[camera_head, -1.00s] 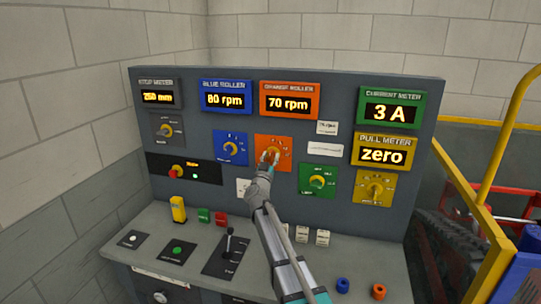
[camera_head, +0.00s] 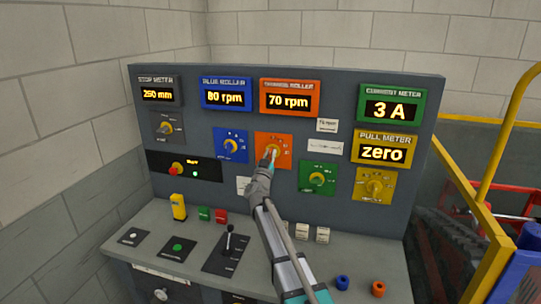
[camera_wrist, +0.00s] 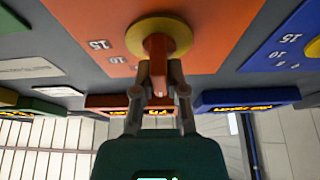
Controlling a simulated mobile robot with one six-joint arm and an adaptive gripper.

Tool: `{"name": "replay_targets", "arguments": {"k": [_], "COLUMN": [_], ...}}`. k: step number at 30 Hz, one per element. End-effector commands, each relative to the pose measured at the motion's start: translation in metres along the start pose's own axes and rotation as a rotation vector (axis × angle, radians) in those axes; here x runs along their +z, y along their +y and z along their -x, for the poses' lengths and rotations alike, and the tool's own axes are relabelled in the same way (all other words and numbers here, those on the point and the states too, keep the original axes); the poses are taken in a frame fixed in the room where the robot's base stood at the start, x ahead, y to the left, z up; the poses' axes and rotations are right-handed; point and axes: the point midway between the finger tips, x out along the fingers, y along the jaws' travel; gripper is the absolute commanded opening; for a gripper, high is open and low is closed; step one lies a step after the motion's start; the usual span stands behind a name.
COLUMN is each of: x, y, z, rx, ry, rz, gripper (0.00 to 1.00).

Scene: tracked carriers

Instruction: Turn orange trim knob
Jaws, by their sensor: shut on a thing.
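The orange trim knob (camera_wrist: 158,45) sits on a yellow disc on an orange plate (camera_head: 286,141) in the middle of the control panel. My gripper (camera_head: 270,155) is at this knob. In the wrist view my gripper (camera_wrist: 158,85) has its two fingers closed on either side of the knob's bar. The knob is mostly hidden behind the fingers in the head view.
A yellow plate with a knob (camera_head: 375,185) is further right. A lever (camera_head: 229,240) stands on the desk below. A yellow railing (camera_head: 505,130) is at the right.

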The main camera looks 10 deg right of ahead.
Motion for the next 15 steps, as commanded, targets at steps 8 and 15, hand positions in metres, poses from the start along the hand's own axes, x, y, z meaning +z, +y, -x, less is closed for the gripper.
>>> {"name": "replay_targets", "arguments": {"k": [8,15], "x": [-0.0004,-0.001], "y": [-0.0001,-0.0003], "z": [-0.0008,-0.0012], "rx": [0.027,0.083], "ry": [0.0,0.0], "rz": [-0.064,-0.199], "gripper": [0.0,0.0]}}
